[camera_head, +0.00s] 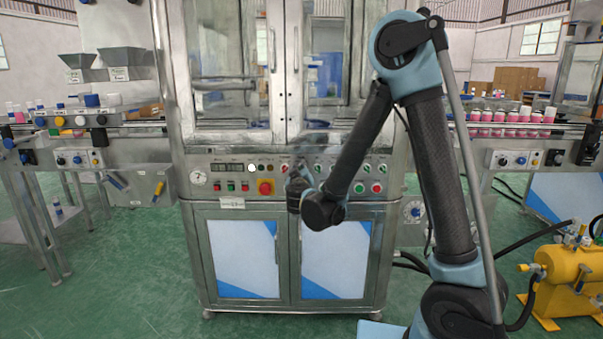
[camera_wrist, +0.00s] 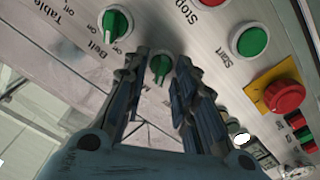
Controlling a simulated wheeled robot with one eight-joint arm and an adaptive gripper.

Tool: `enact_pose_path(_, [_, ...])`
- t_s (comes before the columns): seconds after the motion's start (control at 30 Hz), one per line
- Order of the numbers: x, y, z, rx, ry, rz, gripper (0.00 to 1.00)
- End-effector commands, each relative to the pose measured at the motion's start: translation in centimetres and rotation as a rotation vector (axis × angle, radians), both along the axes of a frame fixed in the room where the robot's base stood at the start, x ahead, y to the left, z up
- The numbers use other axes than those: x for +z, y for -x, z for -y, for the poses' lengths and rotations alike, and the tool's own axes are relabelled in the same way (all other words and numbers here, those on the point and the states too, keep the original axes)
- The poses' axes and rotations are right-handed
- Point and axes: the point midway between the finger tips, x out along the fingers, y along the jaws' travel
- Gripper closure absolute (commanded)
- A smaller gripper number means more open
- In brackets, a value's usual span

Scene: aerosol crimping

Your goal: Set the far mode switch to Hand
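A small green rotary switch (camera_wrist: 160,67) on the steel control panel shows between my fingertips in the wrist view. Its label is hidden, so I cannot tell whether it is the far mode switch or which position it marks. My gripper (camera_wrist: 161,62) is open, one finger on each side of this switch; contact is not clear. In the head view my gripper (camera_head: 299,174) is at the middle of the panel and covers part of it. No Hand label is readable.
A larger green Belt switch (camera_wrist: 116,24) sits beside my left finger. A green Start button (camera_wrist: 250,41) and a red emergency stop (camera_wrist: 286,97) on yellow lie to the right. Glass doors (camera_head: 285,60) rise above the panel, with cabinet doors (camera_head: 235,258) below.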

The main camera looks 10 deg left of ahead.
Motion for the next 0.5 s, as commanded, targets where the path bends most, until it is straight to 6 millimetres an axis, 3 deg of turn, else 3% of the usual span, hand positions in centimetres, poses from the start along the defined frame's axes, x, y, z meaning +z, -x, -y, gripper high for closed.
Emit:
enact_pose_path(0.33, [0.0,0.3,0.0,0.001,0.0,0.0,0.72])
enact_pose_path(0.5, [0.0,2.2,0.4,0.004,0.0,0.0,0.72])
